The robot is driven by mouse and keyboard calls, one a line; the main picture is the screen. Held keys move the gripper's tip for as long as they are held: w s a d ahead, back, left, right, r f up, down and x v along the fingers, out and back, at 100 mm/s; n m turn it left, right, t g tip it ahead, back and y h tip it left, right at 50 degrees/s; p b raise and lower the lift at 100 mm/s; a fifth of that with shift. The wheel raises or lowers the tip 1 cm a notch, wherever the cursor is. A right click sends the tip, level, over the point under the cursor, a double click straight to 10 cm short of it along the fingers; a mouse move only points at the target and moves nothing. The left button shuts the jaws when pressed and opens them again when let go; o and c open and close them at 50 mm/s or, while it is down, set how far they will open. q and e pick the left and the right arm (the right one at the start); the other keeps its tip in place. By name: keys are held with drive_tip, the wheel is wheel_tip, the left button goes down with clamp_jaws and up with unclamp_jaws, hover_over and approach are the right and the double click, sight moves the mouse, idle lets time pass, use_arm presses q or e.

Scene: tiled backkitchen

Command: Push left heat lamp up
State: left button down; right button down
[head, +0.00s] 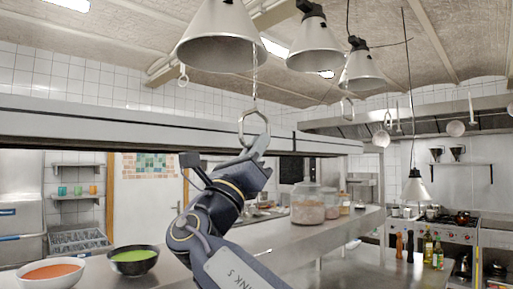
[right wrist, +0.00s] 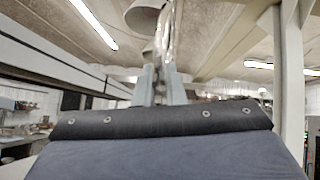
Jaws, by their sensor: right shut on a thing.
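Several conical metal heat lamps hang from above. The left one (head: 222,38) is large and near, at the top of the head view; others hang to its right, one here (head: 318,45) and a smaller one (head: 362,70). A chain with a metal pull ring (head: 253,130) hangs by the left lamp's right rim. My right gripper (head: 260,145) is shut on the lower part of this ring. In the right wrist view my right fingers (right wrist: 161,84) are close together below the chain (right wrist: 166,38), with a lamp (right wrist: 146,16) above. My left gripper is not in view.
A long metal shelf (head: 130,122) runs behind the ring. Below it a steel counter (head: 345,228) holds a bowl of orange soup (head: 50,273), a bowl of green soup (head: 133,260) and glass jars (head: 307,206). A lower lamp (head: 417,188) hangs at the right.

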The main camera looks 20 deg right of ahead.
sight(255, 99)
wheel_tip(255, 99, up, 4)
drive_tip(key=shift+r+p, duration=0.15)
drive_tip(key=shift+p, duration=0.8)
wheel_tip(255, 99, up, 4)
drive_tip(key=shift+f, duration=0.1)
drive_tip(key=shift+s+d+r, duration=0.1)
drive_tip(key=shift+s+r, duration=0.05)
drive_tip(key=shift+r, duration=0.7)
drive_tip(key=c, duration=1.8)
unclamp_jaws()
drive_tip(key=o, duration=0.3)
drive_tip(key=shift+f, duration=0.1)
